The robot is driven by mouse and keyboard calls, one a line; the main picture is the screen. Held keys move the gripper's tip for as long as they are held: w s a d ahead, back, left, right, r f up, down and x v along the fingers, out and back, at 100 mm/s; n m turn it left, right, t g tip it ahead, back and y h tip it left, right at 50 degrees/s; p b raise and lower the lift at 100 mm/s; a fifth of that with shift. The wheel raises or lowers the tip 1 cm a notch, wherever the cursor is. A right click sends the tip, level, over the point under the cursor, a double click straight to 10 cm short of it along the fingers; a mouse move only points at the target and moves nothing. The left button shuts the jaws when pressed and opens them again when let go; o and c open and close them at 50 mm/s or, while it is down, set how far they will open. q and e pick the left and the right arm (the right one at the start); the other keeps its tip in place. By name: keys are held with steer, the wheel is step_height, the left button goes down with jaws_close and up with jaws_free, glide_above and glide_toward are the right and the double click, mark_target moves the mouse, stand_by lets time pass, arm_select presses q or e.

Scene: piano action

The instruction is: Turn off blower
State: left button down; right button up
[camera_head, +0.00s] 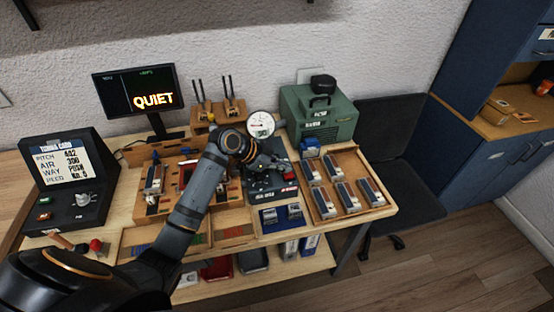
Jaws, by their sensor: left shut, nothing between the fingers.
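A green box-shaped machine (340,112) with a black top fitting and small labels stands at the back right of the bench; it looks like the blower. My left arm reaches from the lower left across the bench. My left gripper (277,166) is shut and empty over the dark panel, and it hides part of the panel's controls. I cannot tell whether it touches them. My right gripper is out of view.
A monitor (134,90) at the back reads "QUIET". A dark console (70,180) with a tuning card stands at the left. A wooden tray (376,202) with several grey-and-blue blocks sits at the right. A dark chair (398,185) stands beside the bench.

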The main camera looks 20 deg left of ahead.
arm_select(q)
steer(key=r+p, duration=0.2)
steer(key=r, duration=0.1)
steer(key=r+p, duration=0.1)
steer(key=shift+w+r, duration=0.2)
steer(key=shift+w, duration=0.05)
steer(key=shift+s+a+r+b, duration=0.1)
steer(key=shift+s+a+b, duration=0.3)
steer(key=shift+a, duration=0.3)
steer(key=w+b+v, duration=0.1)
steer(key=v, duration=0.7)
steer(key=shift+a+r+b, duration=0.3)
steer(key=shift+a+r, duration=0.05)
steer(key=shift+a, duration=0.05)
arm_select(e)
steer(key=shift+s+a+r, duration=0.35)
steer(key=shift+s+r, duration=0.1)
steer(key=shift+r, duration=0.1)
